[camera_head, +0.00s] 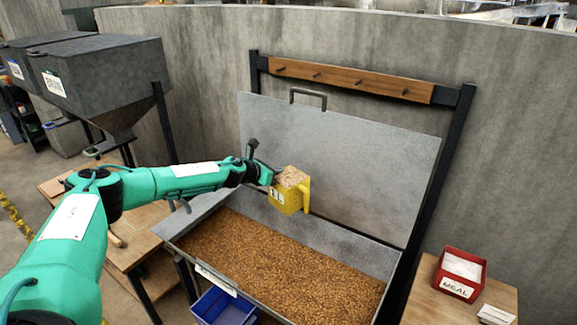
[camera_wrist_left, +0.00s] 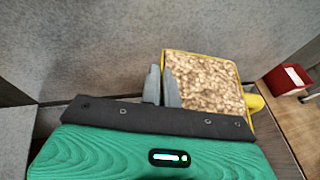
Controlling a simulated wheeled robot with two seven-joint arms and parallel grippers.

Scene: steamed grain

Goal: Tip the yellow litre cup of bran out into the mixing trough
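The yellow litre cup (camera_head: 284,200) hangs in the air above the back part of the mixing trough (camera_head: 345,246). It looks close to upright and is full of pale bran (camera_wrist_left: 205,85), level with its rim. Its handle is on the right, away from my gripper. My left gripper (camera_head: 270,176) is at the cup's left side. In the left wrist view its two grey fingers (camera_wrist_left: 162,88) are close together at the cup's left wall and appear to pinch it. Brown grain (camera_head: 270,262) covers the trough floor. My right gripper is not in view.
The trough's raised lid (camera_head: 340,150) stands behind the cup, below a wooden peg rail (camera_head: 350,79). A red meal box (camera_head: 459,275) sits on a side table at the right. A blue crate (camera_head: 222,306) is below the trough's front. Grey hoppers (camera_head: 105,75) stand at the left.

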